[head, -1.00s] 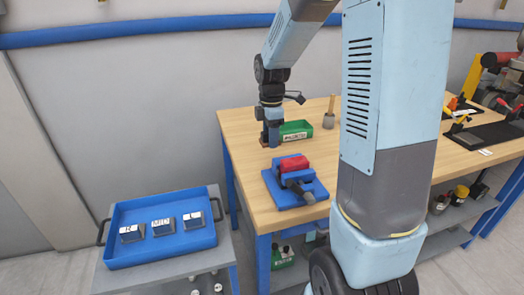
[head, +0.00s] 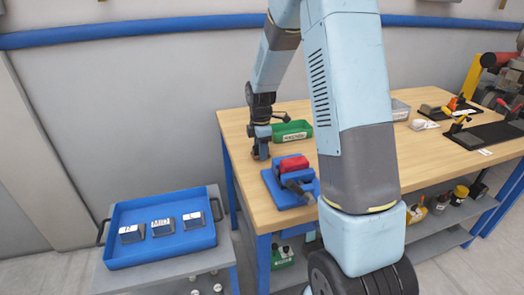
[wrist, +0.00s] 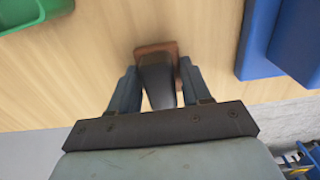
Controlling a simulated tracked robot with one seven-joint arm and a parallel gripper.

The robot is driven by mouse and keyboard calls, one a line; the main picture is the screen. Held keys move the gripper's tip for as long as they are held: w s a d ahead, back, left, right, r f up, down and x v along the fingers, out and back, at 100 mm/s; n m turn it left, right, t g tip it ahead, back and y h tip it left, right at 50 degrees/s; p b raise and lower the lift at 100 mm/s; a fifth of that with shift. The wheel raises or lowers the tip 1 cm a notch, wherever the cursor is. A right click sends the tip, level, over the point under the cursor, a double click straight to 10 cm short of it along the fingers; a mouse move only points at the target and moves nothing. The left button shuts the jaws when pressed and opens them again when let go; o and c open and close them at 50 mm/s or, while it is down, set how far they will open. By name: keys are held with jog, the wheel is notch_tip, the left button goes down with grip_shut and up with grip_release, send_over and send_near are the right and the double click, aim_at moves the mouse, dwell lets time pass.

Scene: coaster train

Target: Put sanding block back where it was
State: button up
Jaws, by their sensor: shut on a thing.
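My gripper (head: 261,153) is at the left end of the wooden workbench (head: 240,133), pointing down beside the blue fixture. In the wrist view my gripper (wrist: 155,92) is shut on the sanding block (wrist: 157,78), which has a dark grip on a reddish-brown base. The base is close to the bench top; I cannot tell whether it touches. In the head view the block is mostly hidden by the gripper.
A green bin (head: 293,131) stands just behind the gripper. A blue fixture with a red part (head: 291,164) is to its right. A blue tray (head: 160,253) with several labelled blocks sits on a lower cart at the left.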

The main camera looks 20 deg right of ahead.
jog(key=shift+f, duration=0.25)
jog(key=o, duration=1.1)
jog(key=shift+f, duration=0.1)
notch_tip(320, 180, up, 12)
jog(key=s+r+m+t, duration=0.3)
jog(key=s+r+m, duration=0.6)
jog(key=s+r, duration=0.5)
jog(key=shift+s+d+r+m+t, duration=0.1)
jog(key=shift+s+m+t, duration=0.35)
jog(key=shift+s+m, duration=1.75)
jog(key=shift+s+r+m+t, duration=0.1)
jog(key=shift+s+m+t, duration=0.5)
jog(key=shift+s, duration=2.85)
jog(key=shift+s+d+r+m+t, duration=0.1)
jog(key=shift+s+m+t, duration=0.15)
jog(key=shift+s+m, duration=2.05)
